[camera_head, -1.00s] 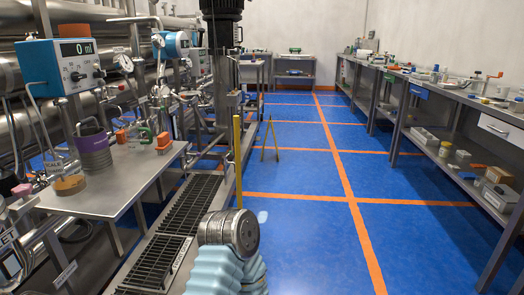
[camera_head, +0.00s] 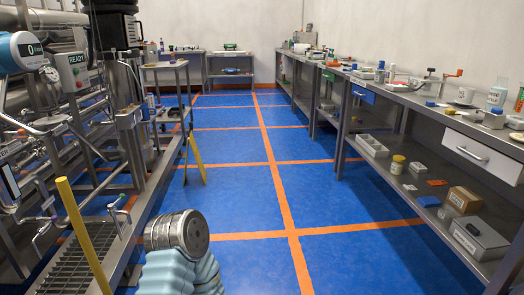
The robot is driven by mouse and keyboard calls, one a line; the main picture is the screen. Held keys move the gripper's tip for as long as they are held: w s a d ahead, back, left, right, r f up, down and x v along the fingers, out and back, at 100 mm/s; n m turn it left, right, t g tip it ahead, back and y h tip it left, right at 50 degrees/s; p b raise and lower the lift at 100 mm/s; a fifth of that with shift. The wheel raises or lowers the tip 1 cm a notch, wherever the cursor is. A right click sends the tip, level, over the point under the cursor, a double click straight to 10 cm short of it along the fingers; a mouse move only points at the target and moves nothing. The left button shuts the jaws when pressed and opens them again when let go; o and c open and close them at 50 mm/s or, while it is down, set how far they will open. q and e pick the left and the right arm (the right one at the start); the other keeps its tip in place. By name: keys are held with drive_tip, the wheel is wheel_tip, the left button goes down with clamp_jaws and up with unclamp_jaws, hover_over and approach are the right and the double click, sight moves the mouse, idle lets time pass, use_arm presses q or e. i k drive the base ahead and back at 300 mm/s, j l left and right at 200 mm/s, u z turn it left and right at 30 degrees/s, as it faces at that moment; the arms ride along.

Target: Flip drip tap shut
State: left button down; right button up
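I cannot tell for certain which fitting is the drip tap. Neither of my grippers is in view. A light-blue ribbed sleeve with a metal end, which looks like part of my own arm, shows at the bottom left of centre.
A yellow post (camera_head: 82,235) stands close at the left by the drain grating (camera_head: 75,262). A yellow folding stand (camera_head: 195,158) is on the floor ahead. A long bench (camera_head: 415,98) with small items lines the right. The blue floor (camera_head: 230,187) between is clear.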

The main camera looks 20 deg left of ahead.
sight(110, 207)
drive_tip(key=i+u, duration=0.3)
drive_tip(key=i, duration=0.25)
drive_tip(key=i+u, duration=0.3)
drive_tip(key=i, duration=0.2)
drive_tip(key=i+l+u, duration=0.15)
drive_tip(key=i+u, duration=0.15)
drive_tip(key=i, duration=0.25)
drive_tip(key=i+l+u, duration=0.3)
drive_tip(key=i, duration=0.2)
drive_tip(key=i+j+u, duration=0.15)
drive_tip(key=i+u, duration=0.15)
drive_tip(key=u, duration=0.15)
drive_tip(key=i+u, duration=0.35)
drive_tip(key=u, duration=0.15)
drive_tip(key=i+u, duration=0.3)
drive_tip(key=u, duration=0.15)
drive_tip(key=z, duration=0.45)
